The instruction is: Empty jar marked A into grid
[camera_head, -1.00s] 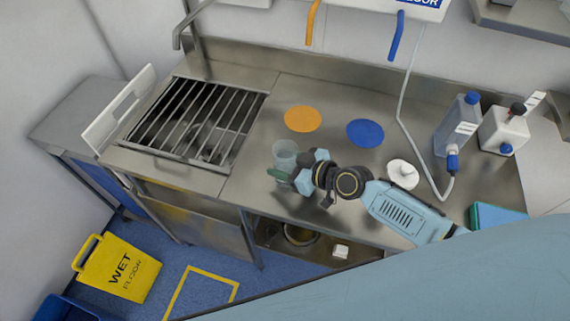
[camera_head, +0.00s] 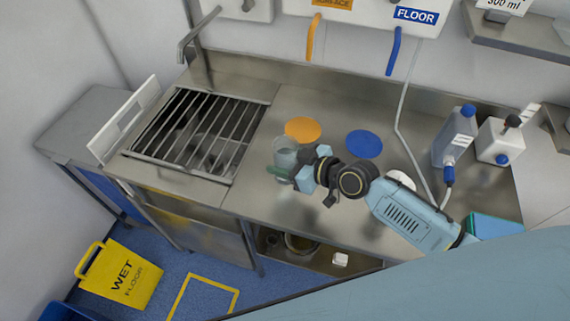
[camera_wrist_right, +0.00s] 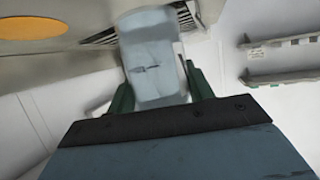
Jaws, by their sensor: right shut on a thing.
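A clear, pale jar (camera_head: 286,150) is in my right gripper (camera_head: 287,172), in front of the orange disc in the head view. In the right wrist view the jar (camera_wrist_right: 152,62) sits between the two green fingers, which are shut on it. A small dark mark shows on the jar, but I cannot read it as a letter. Its contents cannot be made out. The barred metal grid (camera_head: 238,142) covers the sink to the left of the jar. The jar is apart from the grid. My left gripper is not in view.
An orange disc (camera_head: 303,130) and a blue disc (camera_head: 364,144) lie on the steel counter. A tap (camera_head: 196,38) rises behind the grid. A blue-capped bottle (camera_head: 456,136) and a white container (camera_head: 502,142) stand at the right. A yellow wet-floor sign (camera_head: 122,273) is on the floor.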

